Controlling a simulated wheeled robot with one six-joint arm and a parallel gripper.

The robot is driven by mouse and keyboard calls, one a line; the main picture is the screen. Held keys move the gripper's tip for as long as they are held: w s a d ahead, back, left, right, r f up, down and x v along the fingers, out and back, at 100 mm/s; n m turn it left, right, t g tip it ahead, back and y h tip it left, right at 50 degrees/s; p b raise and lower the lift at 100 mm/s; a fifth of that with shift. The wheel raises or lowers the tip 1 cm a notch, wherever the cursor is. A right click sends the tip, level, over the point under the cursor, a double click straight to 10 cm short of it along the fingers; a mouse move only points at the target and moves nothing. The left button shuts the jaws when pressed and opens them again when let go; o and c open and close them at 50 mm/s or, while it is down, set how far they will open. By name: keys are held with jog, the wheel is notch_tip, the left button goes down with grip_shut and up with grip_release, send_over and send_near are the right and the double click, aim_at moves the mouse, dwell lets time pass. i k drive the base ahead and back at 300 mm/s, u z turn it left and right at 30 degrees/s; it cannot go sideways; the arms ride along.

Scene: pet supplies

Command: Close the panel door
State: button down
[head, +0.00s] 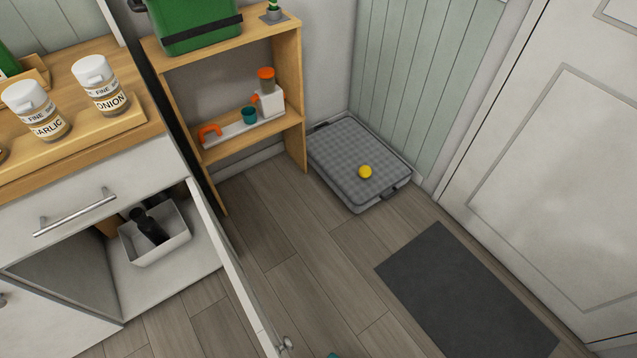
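The panel door (236,278) is a thin white cabinet door standing wide open at the lower left of the head view. It is hinged at the right side of the white cabinet and swings out over the floor. A round metal knob (286,343) is on its free end near the bottom edge. The open compartment holds a white bin (157,250) with dark items in it. My gripper cannot be made out; only a small green bit shows at the bottom edge, and I cannot tell what it is.
A drawer with a bar handle (75,213) is above the opening. A wooden shelf (230,142) stands behind the door. A grey pet bed (350,150) with a yellow ball (365,172) and a dark mat (460,290) lie to the right. Floor between door and mat is clear.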

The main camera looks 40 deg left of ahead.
aim_at(272, 345)
jog(key=i, duration=1.9)
jog(key=u, duration=3.05)
jog(key=k, duration=0.15)
jog(key=u, duration=0.7)
